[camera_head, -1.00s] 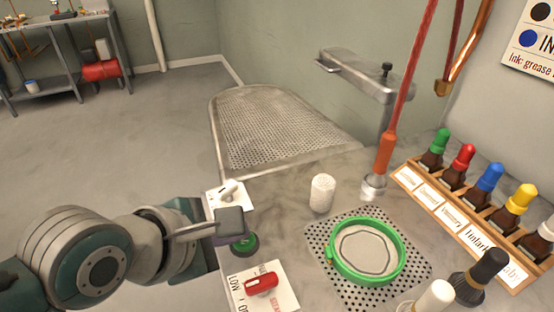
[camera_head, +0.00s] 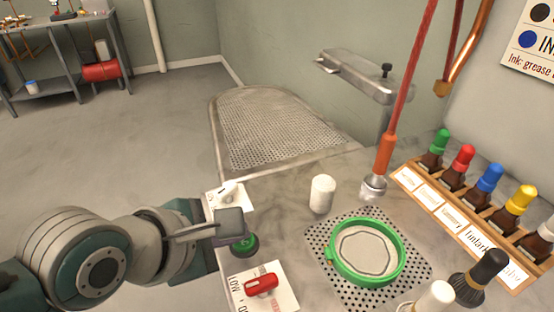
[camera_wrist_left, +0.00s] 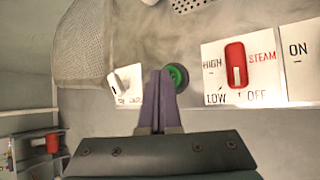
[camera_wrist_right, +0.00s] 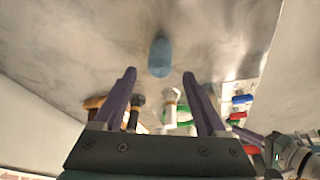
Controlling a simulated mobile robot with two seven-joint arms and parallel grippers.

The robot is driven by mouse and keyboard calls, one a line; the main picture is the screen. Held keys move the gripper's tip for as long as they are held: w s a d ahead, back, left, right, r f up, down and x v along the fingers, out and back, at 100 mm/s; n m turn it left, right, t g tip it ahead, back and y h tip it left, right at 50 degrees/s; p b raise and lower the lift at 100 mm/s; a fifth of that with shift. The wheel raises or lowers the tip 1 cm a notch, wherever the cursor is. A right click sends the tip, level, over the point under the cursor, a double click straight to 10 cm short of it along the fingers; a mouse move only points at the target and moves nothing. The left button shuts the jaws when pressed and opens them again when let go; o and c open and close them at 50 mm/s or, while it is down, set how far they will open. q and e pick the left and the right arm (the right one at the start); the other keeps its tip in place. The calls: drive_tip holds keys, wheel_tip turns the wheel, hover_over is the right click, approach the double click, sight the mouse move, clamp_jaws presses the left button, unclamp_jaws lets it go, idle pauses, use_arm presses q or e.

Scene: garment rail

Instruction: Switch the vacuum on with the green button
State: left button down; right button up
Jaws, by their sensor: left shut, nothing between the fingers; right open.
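The round green button (camera_head: 247,246) sits at the left front edge of the worktop, between a white switch plate and a red-knob panel. It also shows in the left wrist view (camera_wrist_left: 179,74). My left gripper (camera_head: 238,240) is shut and empty, with its fingertips right at the button and hiding part of it. In the left wrist view the shut fingers (camera_wrist_left: 160,76) overlap the button's left side; I cannot tell whether they touch it or how far it is pressed. My right gripper (camera_wrist_right: 160,78) is open and empty, seen only in its wrist view.
A red knob panel (camera_head: 281,298) lies just in front of the button, and a white switch (camera_head: 226,189) just behind. A white cylinder (camera_head: 322,194), a green ring (camera_head: 334,268) and a rack of dropper bottles (camera_head: 452,215) stand to the right. A perforated board (camera_head: 270,125) lies beyond.

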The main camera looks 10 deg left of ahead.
sight(236, 245)
use_arm(q)
drive_tip(key=shift+f, duration=0.1)
idle(0.5)
drive_tip(key=shift+f, duration=0.45)
use_arm(e)
drive_tip(key=shift+f, duration=0.15)
use_arm(q)
drive_tip(key=shift+s+r+p, duration=0.15)
drive_tip(key=shift+r+p, duration=0.2)
drive_tip(key=shift+p, duration=0.25)
use_arm(e)
drive_tip(key=shift+r, duration=0.7)
use_arm(q)
wheel_tip(236, 245, up, 6)
drive_tip(key=p, duration=0.7)
drive_tip(key=shift+r, duration=0.1)
use_arm(e)
wheel_tip(236, 245, up, 7)
drive_tip(key=shift+r, duration=0.15)
